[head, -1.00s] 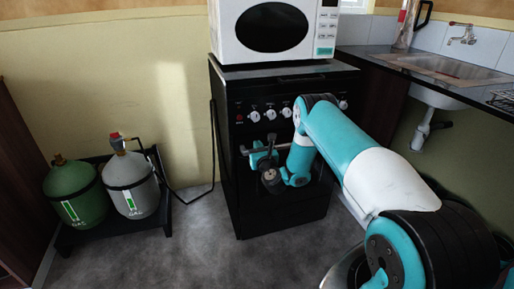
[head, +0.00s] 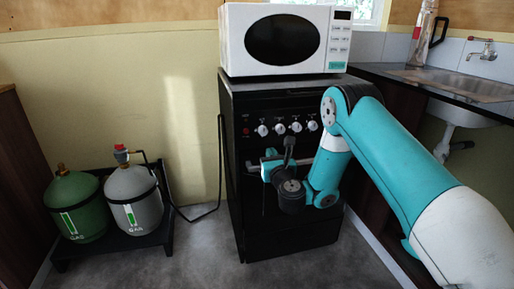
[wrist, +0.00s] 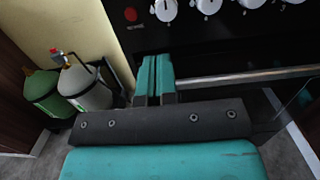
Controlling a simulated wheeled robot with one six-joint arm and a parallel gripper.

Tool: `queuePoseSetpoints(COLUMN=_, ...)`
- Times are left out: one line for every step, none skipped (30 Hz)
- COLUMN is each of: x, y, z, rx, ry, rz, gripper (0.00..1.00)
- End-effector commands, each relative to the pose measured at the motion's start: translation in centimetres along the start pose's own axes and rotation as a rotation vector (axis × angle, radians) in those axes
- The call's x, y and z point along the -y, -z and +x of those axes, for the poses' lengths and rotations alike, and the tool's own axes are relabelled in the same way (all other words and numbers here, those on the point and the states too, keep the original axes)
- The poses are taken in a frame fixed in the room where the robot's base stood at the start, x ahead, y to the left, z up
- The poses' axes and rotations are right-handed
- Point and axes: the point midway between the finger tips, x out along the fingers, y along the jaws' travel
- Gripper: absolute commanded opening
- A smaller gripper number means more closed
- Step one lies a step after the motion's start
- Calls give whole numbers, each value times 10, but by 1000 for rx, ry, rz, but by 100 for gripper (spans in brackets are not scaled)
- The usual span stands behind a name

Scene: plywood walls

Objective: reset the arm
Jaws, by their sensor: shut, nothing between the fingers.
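My arm (head: 392,160) reaches in from the right of the head view and bends down in front of the black stove (head: 290,215). My gripper (wrist: 155,78) shows in the wrist view with its two teal fingers shut together and nothing between them. The fingers are close to the left end of the oven handle (wrist: 245,77); I cannot tell whether they touch it. In the head view the gripper is small and partly hidden by the wrist (head: 291,193). The oven door looks shut.
A white microwave (head: 284,40) sits on the stove. A green gas bottle (head: 76,207) and a grey gas bottle (head: 133,200) stand on a low black stand at left. A counter with a sink (head: 455,82) is at right. Grey floor (head: 205,250) is clear between stand and stove.

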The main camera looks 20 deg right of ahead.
Motion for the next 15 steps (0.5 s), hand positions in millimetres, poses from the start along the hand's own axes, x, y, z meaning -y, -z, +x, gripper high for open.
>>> queuePoseSetpoints(x=-1, y=-1, z=0, rx=1, ry=-1, rz=0, gripper=0)
queuePoseSetpoints(x=-1, y=-1, z=0, rx=1, ry=-2, rz=-1, gripper=0)
queuePoseSetpoints(x=-3, y=-3, z=0, rx=3, ry=-9, rz=-7, gripper=0)
queuePoseSetpoints(x=-6, y=-7, z=0, rx=6, ry=-21, rz=-18, gripper=0)
queuePoseSetpoints(x=-10, y=-11, z=1, rx=11, ry=-40, rz=-36, gripper=0)
queuePoseSetpoints(x=-19, y=-20, z=1, rx=21, ry=-77, rz=-74, gripper=0)
queuePoseSetpoints(x=-28, y=-29, z=1, rx=32, ry=-116, rz=-113, gripper=0)
queuePoseSetpoints(x=-40, y=-40, z=0, rx=47, ry=-165, rz=-165, gripper=0)
queuePoseSetpoints(x=-58, y=-56, z=-3, rx=70, ry=-243, rz=-249, gripper=0)
queuePoseSetpoints(x=-74, y=-70, z=-7, rx=94, ry=-310, rz=-325, gripper=0)
queuePoseSetpoints(x=-91, y=-84, z=-13, rx=122, ry=-384, rz=-412, gripper=0)
queuePoseSetpoints(x=-115, y=-103, z=-25, rx=165, ry=-490, rz=-540, gripper=0)
queuePoseSetpoints(x=-131, y=-116, z=-37, rx=202, ry=-571, rz=-644, gripper=0)
queuePoseSetpoints(x=-147, y=-126, z=-50, rx=240, ry=-652, rz=-747, gripper=0)
queuePoseSetpoints(x=-164, y=-139, z=-69, rx=294, ry=-754, rz=-883, gripper=0)
